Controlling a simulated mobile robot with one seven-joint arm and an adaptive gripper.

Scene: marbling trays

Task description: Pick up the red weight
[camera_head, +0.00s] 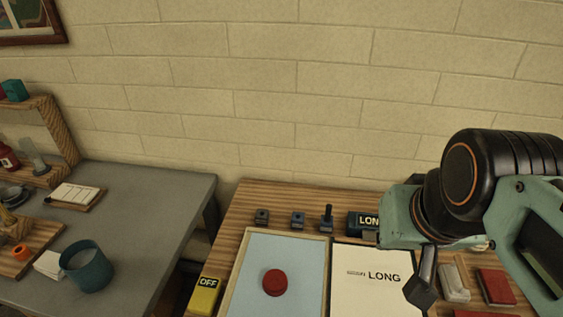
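A round red piece (275,282), which looks like the red weight, lies in a shallow light blue tray with a pale wooden rim (240,262) on the wooden table. My gripper (421,291) is to the right of the tray, above a white sheet marked LONG (372,285). It is apart from the red piece. One dark fingertip shows clearly; the other finger is not clearly visible, so its opening cannot be judged. Nothing is seen held.
Small dark blocks (298,220) and a LONG block (365,222) line the table's back. A yellow OFF block (205,295) stands left of the tray. A red block (496,287) is at right. A grey table (150,215) with a teal cup (88,267) stands left.

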